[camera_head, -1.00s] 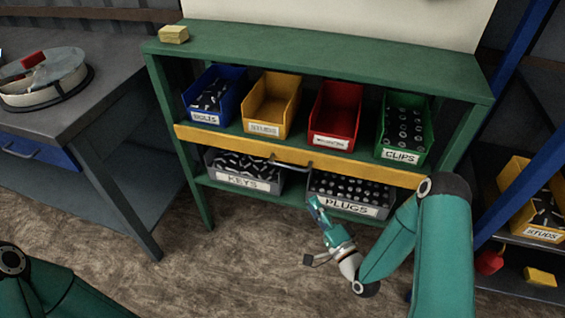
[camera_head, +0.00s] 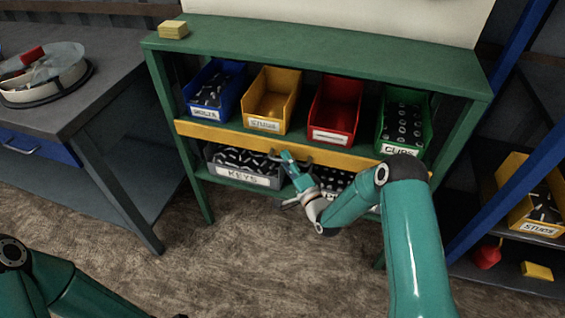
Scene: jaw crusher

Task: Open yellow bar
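The yellow bar (camera_head: 220,134) runs across the front of the green shelf unit, below the row of colored bins. Its dark handle (camera_head: 306,159) sits near the middle of the bar and is partly covered by my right gripper. My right gripper (camera_head: 286,157) is at the left part of the handle, over the bar's lower edge. I cannot tell whether its fingers touch or hold the handle, or whether they are open. My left arm shows at the bottom left, but its gripper is out of view.
Blue (camera_head: 216,90), yellow (camera_head: 271,100), red (camera_head: 334,110) and green (camera_head: 405,122) bins stand above the bar. The grey KEYS bin (camera_head: 243,167) sits below it. A grey workbench (camera_head: 110,75) is at left, and a blue-framed rack is at right. The floor in front is clear.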

